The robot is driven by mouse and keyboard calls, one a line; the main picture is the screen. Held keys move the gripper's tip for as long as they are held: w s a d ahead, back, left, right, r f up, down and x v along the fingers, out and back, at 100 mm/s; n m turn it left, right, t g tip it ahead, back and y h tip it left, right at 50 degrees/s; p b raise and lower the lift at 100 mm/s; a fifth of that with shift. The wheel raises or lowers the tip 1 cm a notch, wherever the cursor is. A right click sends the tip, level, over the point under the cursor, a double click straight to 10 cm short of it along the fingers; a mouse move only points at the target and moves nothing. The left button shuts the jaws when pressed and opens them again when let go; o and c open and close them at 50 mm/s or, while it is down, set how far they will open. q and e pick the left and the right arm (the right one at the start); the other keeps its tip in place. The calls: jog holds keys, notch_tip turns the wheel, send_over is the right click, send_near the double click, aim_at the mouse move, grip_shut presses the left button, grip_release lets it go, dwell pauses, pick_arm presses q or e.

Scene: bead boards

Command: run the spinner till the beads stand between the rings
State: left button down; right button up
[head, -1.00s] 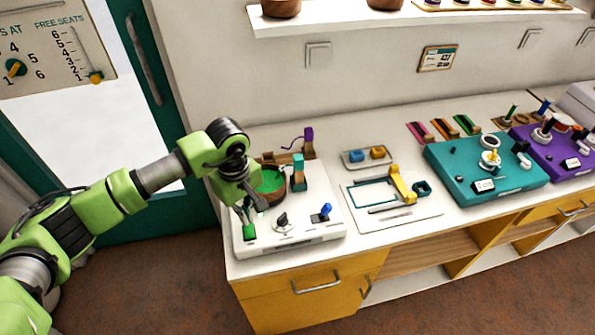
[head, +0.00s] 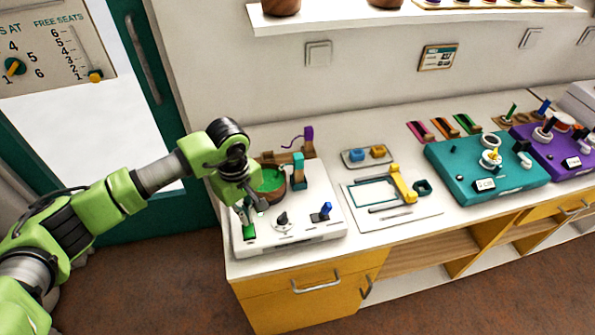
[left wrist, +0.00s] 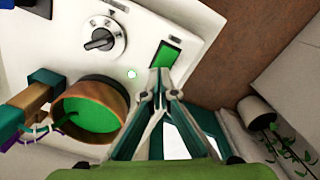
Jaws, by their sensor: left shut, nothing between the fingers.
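The bead spinner (head: 300,243) is a white box on the counter's left end. It carries a wooden bowl (head: 270,190) with green contents, also in the left wrist view (left wrist: 93,112); single beads cannot be told apart. A teal post (head: 298,170) stands beside the bowl. A dark dial (head: 282,219), a blue lever (head: 325,209) and a green switch (head: 249,231) sit on top. My left gripper (head: 246,212) is shut and empty, its tips close to the green switch (left wrist: 168,58); contact cannot be told. The rings cannot be made out. My right gripper is not in view.
A white board with a yellow slider (head: 403,184) lies right of the spinner, below a small tray (head: 367,164). Teal (head: 455,165) and purple (head: 560,172) boxes stand farther right. A shelf (head: 345,21) hangs above. A plant pot (left wrist: 258,112) shows in the wrist view.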

pick_arm(q)
jog(key=shift+f+b, duration=0.75)
jog(key=shift+f, duration=0.15)
jog(key=shift+r+p, duration=1.2)
jog(key=shift+r, duration=1.4)
